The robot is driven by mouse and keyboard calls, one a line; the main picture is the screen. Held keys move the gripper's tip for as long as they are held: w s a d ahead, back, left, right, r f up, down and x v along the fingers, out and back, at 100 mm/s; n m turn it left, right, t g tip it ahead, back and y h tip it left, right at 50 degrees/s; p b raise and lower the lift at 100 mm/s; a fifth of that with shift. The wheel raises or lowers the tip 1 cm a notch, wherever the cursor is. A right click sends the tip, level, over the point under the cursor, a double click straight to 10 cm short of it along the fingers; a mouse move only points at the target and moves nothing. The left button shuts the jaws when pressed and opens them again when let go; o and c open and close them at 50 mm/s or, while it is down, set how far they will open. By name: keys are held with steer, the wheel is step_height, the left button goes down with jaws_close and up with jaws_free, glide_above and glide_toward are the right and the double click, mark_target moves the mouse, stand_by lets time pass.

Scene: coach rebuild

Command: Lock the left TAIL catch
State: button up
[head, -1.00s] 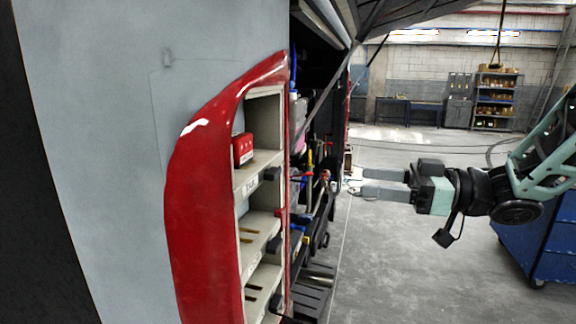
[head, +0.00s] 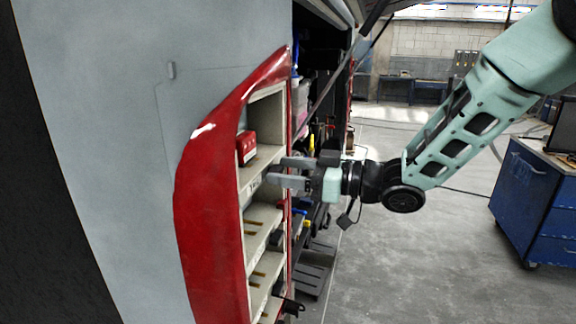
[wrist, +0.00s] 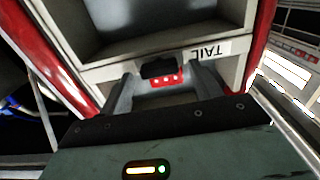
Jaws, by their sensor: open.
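The TAIL label (wrist: 208,50) is on the pale shelf edge in the wrist view, upside down. Left of it is a black catch (wrist: 160,67), with a red strip with several pale dots (wrist: 166,80) just below it in the picture. My gripper (wrist: 165,88) is open, its two grey fingers on either side of the catch and strip. I cannot tell whether the fingers touch the catch. In the head view my gripper (head: 277,172) reaches left to the shelf edge and largely hides the catch.
The red-framed shelf unit (head: 205,220) is set in the grey coach side. A small red box (head: 246,147) stands on a shelf above the gripper. A dark strut (head: 335,85) slants down beside the opening.

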steer(key=c, duration=1)
steer(key=shift+f+n+b, duration=0.1)
steer(key=shift+n+b, duration=0.2)
steer(key=shift+b, duration=0.35)
steer(key=n+b, duration=0.5)
steer(key=b, duration=0.3)
steer(key=n+b, duration=0.6)
steer(key=b, duration=0.2)
steer(key=n+b, duration=0.6)
steer(key=b, duration=0.3)
steer(key=shift+s+a+f, duration=0.15)
steer(key=shift+s+f, duration=0.1)
steer(key=shift+n, duration=0.3)
